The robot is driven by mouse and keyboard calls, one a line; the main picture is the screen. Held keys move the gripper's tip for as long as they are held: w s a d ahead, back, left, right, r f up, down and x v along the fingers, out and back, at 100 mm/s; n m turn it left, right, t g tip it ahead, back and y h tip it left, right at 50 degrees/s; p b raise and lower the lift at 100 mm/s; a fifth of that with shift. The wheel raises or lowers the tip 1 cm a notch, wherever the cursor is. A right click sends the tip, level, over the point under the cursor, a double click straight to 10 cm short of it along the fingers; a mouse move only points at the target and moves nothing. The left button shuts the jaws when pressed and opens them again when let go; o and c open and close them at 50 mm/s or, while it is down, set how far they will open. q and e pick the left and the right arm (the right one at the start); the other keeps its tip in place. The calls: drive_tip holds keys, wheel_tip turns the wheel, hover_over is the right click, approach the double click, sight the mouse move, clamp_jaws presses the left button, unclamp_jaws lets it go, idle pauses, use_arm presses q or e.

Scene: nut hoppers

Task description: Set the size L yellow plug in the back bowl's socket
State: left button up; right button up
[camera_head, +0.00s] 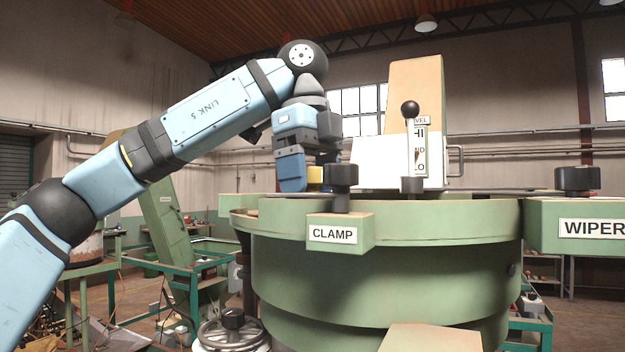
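My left gripper (306,174) points down over the left part of the green bowl (385,280), just above its rim in the picture. A small yellow patch (316,176), which looks like part of the yellow plug, shows right beside its blue finger at fingertip height. The black clamp knob (341,175) hides much of the patch and the other finger, so I cannot tell whether the fingers grip it. The size mark on the plug is not visible. The socket is hidden behind the bowl's rim. My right gripper is not in view.
The CLAMP block (340,234) stands out at the bowl's front left. A black-ball lever (411,142) with a labelled plate rises behind the rim. The WIPER block (580,228) with its knob is at the right. A handwheel (232,330) sits low left.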

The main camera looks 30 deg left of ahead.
use_arm(q)
drive_tip(key=shift+r, duration=0.2)
drive_tip(key=shift+r, duration=0.5)
drive_tip(key=shift+f+b, duration=0.55)
drive_tip(key=shift+f, duration=0.2)
idle(0.6)
drive_tip(key=shift+r, duration=0.2)
drive_tip(key=shift+r+p, duration=0.5)
drive_tip(key=shift+p, duration=0.05)
drive_tip(key=shift+r, duration=0.15)
drive_tip(key=shift+f+b, duration=0.55)
drive_tip(key=shift+f, duration=0.3)
idle(0.5)
